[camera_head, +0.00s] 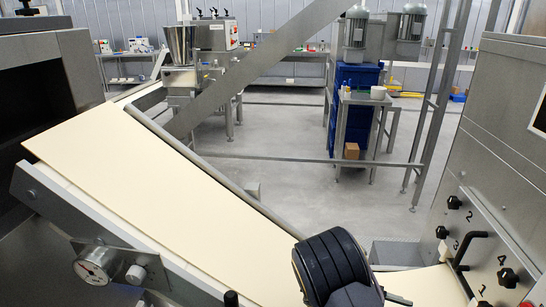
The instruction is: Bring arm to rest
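A dark, rounded, ribbed part (330,265) stands at the bottom centre. It appears to be a link of one of my arms; I cannot tell which arm it belongs to. It covers part of a pale dough sheet (170,185) that runs down a sloping conveyor from the upper left to the lower right. I see no fingertips of my left or right gripper, and nothing held.
A grey machine with numbered black knobs (508,278) and a black handle (468,243) stands close on the right. A pressure gauge (92,266) sits on the conveyor's side (60,210). Behind are blue crates (355,105), steel tables and open grey floor (300,190).

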